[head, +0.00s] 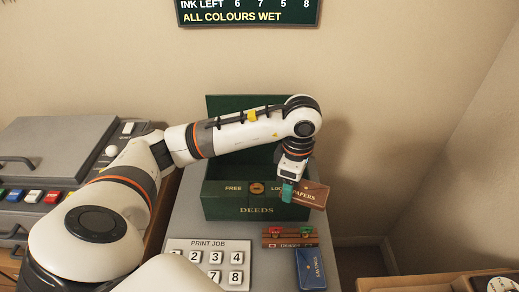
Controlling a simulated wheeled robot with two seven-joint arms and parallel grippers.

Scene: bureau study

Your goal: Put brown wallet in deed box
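The brown wallet (312,197), lettered "PAPERS", is at the tip of my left gripper (288,191). The gripper's teal finger overlaps the wallet's left end and appears shut on it. The wallet is tilted and shows against the right front of the deed box, partly past its right edge. The green deed box (228,211), lettered "DEEDS", stands on the grey top with its lid (223,105) raised at the back. A round dial on its front sits between "FREE" and a partly hidden word. My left arm hides much of the box's opening. My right gripper is not in view.
A blue "SAVINGS" wallet (311,269) and a brown block (289,239) with red and green pieces lie in front of the box. A "PRINT JOB" keypad (208,258) is left of them. A grey machine (50,150) stands at left, a wooden-edged surface (420,283) at lower right.

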